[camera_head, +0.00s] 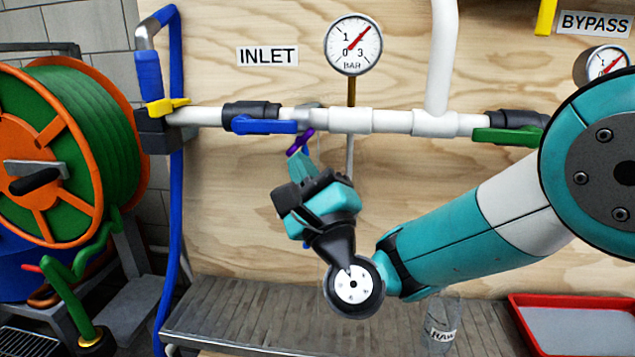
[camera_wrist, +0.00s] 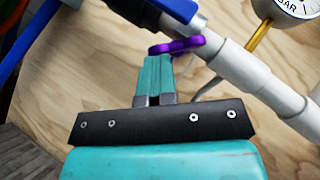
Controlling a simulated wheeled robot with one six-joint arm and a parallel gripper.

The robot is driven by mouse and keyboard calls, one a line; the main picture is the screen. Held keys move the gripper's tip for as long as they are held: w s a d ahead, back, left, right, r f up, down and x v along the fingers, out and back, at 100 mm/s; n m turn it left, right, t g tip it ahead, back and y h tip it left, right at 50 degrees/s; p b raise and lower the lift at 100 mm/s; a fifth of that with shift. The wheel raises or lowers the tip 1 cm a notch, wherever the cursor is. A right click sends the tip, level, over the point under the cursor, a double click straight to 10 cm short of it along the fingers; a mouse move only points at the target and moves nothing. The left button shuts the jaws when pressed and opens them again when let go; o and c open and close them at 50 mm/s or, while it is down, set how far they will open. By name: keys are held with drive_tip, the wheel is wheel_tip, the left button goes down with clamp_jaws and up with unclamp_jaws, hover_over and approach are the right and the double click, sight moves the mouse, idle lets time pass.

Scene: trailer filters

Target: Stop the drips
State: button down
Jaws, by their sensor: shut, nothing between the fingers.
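A small purple tap handle (camera_head: 300,142) sits under the white inlet pipe (camera_head: 384,121), just right of the blue lever (camera_head: 264,126). It is tilted in the head view, and it also shows in the wrist view (camera_wrist: 177,46). My gripper (camera_head: 302,160) is shut and empty, its fingertips just below the handle. In the wrist view the fingertips (camera_wrist: 157,62) reach close to the handle's underside; I cannot tell whether they touch it. A thin pale spout (camera_wrist: 207,86) shows beside the handle. No drops can be made out clearly.
The INLET gauge (camera_head: 353,45) stands above the pipe. A green lever (camera_head: 507,136) lies along the pipe at right. A glass marked RAW (camera_head: 441,324) and a red tray (camera_head: 575,300) stand below. A hose reel (camera_head: 70,150) and blue hose (camera_head: 172,240) are at left.

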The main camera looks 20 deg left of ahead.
drive_tip(key=shift+s+a+r+p, duration=0.15)
drive_tip(key=shift+a+p, duration=0.25)
drive_tip(key=shift+p, duration=0.25)
drive_tip(key=shift+s+a+r+p, duration=0.1)
drive_tip(key=shift+a+p, duration=0.3)
drive_tip(key=shift+p, duration=0.2)
drive_tip(key=shift+a+p, duration=0.2)
drive_tip(key=shift+p, duration=0.1)
drive_tip(key=shift+f, duration=0.1)
